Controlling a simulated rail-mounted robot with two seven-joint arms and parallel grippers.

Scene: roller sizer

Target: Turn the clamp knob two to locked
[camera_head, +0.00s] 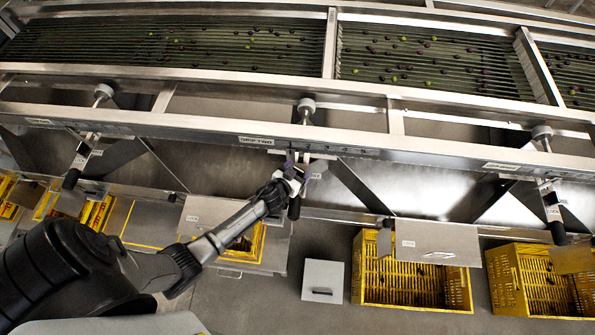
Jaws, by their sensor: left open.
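Three round grey knobs on short stems stand along the machine's rail: a left one (103,91), a middle one (306,104) and a right one (542,131). The middle knob stands just right of a small rail label (256,140) that seems to end in "TWO". My left gripper (296,171) is open below the rail, under the middle knob and apart from it. It overlaps the middle hanging lever, whose black handle (294,209) shows just below. I cannot tell whether it touches this lever. My right gripper is not in view.
Similar black-handled levers hang at the left (71,178) and right (557,232). The roller bed (200,45) carries many small olives behind the rail. Yellow crates (365,280) stand below, partly under grey flaps (437,243). A grey box (322,280) sits on the floor.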

